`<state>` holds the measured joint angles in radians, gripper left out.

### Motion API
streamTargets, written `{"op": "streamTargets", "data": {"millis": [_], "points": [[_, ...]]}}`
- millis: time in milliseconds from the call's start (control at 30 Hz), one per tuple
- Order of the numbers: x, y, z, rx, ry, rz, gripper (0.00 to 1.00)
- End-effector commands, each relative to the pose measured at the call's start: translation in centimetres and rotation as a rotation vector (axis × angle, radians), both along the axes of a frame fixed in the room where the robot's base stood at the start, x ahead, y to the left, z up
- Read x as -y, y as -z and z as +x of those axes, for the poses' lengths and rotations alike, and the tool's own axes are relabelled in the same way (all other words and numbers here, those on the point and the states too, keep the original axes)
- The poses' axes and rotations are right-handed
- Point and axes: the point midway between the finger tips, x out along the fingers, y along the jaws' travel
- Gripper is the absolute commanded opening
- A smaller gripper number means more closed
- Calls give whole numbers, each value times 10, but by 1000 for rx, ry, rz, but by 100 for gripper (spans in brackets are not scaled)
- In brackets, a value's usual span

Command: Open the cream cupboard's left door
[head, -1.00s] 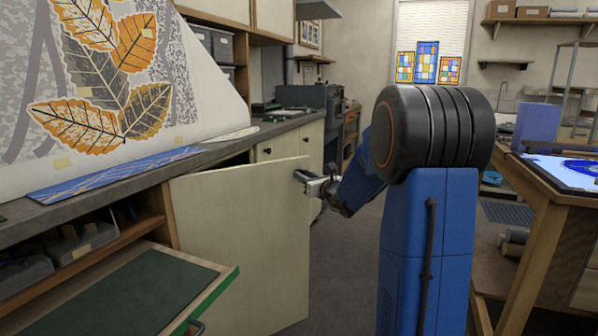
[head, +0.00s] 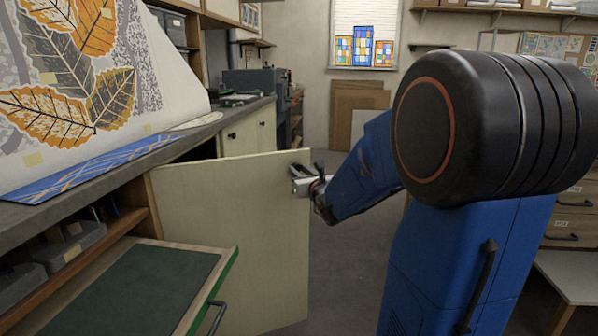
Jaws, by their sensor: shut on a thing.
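The cream cupboard's left door (head: 235,235) stands swung out from the counter front, with its broad face towards me. A dark gap shows above its hinge side, under the counter. My gripper (head: 302,182) is at the door's free edge, near the top right corner, and is shut there on the door's handle side. The handle itself is mostly hidden by the gripper and the door. My blue arm reaches to it from the right.
A drawer with a green panel (head: 150,285) is pulled out at the lower left, close to the door. The grey counter (head: 60,210) runs along the left. Another cream door (head: 240,135) with dark knobs is behind. Floor (head: 345,270) is clear between the door and my arm.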

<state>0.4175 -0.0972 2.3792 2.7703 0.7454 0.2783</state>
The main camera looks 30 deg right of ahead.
Motion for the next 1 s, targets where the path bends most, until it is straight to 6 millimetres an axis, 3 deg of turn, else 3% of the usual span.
{"op": "streamTargets", "data": {"millis": [233,267,333,733,1000], "points": [[0,-1,0,1,0,0,0],[0,-1,0,1,0,0,31],[0,-1,0,1,0,0,45],[-1,-1,-5,2,0,0,45],[-6,-1,-42,2,1,-1,45]]}}
